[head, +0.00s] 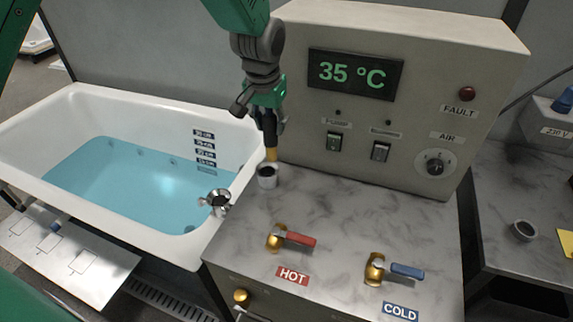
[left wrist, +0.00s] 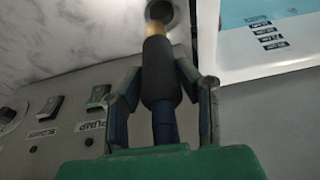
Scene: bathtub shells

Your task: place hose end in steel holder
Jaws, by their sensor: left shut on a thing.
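My left gripper (head: 266,112) is shut on the hose end, pointing down in front of the control panel. The hose end has a black grip (left wrist: 160,80) and a brass tip (head: 271,154). The steel holder (head: 267,180) is a small cup on the marble counter near the tub's rim. In the head view the brass tip is at the holder's mouth; I cannot tell how far inside it is. My right gripper is not in view.
The control panel (head: 400,110) stands close behind the gripper. The bathtub (head: 100,100) with blue water is on the left. A red hot lever (head: 298,238) and a blue cold lever (head: 406,271) stand on the counter in front. A chrome fitting (head: 218,200) sits on the tub rim.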

